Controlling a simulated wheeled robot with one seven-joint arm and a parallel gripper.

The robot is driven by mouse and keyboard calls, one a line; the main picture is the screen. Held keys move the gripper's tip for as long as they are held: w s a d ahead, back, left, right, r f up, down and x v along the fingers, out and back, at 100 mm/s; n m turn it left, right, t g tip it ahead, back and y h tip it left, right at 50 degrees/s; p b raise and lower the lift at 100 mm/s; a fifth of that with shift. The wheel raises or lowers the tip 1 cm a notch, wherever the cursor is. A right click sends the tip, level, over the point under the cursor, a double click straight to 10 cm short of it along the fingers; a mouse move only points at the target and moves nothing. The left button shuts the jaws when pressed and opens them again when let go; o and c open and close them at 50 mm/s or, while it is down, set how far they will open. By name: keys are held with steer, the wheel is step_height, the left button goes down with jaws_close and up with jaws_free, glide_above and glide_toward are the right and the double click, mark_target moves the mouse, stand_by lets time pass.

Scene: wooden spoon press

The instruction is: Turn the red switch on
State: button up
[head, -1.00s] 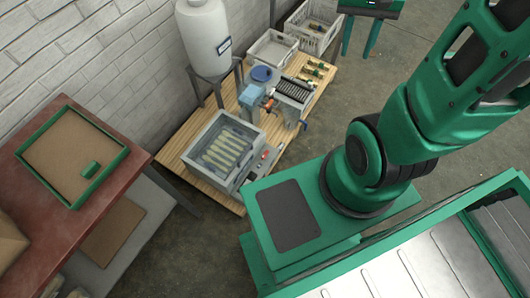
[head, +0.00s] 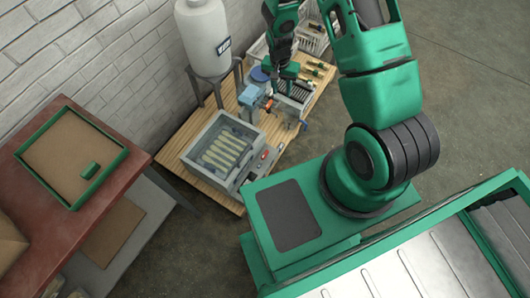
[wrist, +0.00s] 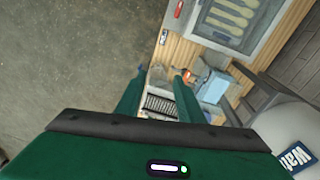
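A small red switch (head: 264,154) sits on the front control panel of the grey press box (head: 190,153), which holds several pale spoon shapes under its top. In the wrist view a red switch (wrist: 179,9) shows on the panel at the top, beside the box (wrist: 205,27). My gripper (head: 281,91) hangs over the equipment behind the box, away from the switch. In the wrist view its two green fingers (wrist: 160,75) are apart with nothing between them. They point at the area of the black ribbed rack and an orange-red part, not at the switch.
A black ribbed rack (head: 294,91) and a blue machine (head: 250,96) stand behind the box on a wooden pallet (head: 172,159). A white tank (head: 202,40) stands at the wall. A red table (head: 120,178) with a green-rimmed tray (head: 124,156) is at left.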

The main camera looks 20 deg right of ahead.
steer(key=s+a+f, duration=0.1)
steer(key=a+f, duration=0.1)
steer(key=f, duration=0.4)
steer(key=s+a+f, duration=0.1)
steer(key=a+f, duration=0.2)
steer(key=f, duration=0.3)
steer(key=m+y, duration=0.1)
steer(key=m, duration=0.1)
glide_above(265, 153)
step_height(265, 153, down, 12)
steer(key=f, duration=0.1)
step_height(265, 153, down, 10)
steer(key=shift+s+a+f, duration=0.15)
jaws_close()
